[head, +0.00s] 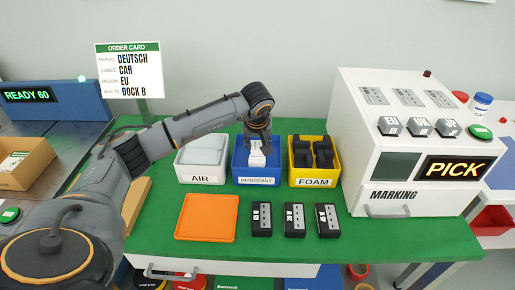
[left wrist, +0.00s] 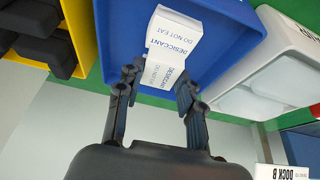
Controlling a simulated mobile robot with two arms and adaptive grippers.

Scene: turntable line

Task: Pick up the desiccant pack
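White desiccant packs (head: 257,158) with blue print lie in the blue bin labelled DESICCANT (head: 257,181) at the back middle of the green table. In the left wrist view one pack (left wrist: 174,36) lies in the blue bin, and another pack (left wrist: 160,73) is nearer to my fingers. My left gripper (left wrist: 156,80) points down into the bin, its fingers apart on either side of the nearer pack. A gap shows on the left of that pack; on the right, contact cannot be told. In the head view my left gripper (head: 257,141) partly hides the packs. My right gripper is not in view.
A white AIR bin (head: 201,180) and a yellow FOAM bin (head: 314,182) flank the blue bin closely. In front lie an orange tray (head: 207,217) and black labelled blocks (head: 294,219). The white marking machine (head: 400,110) stands at right.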

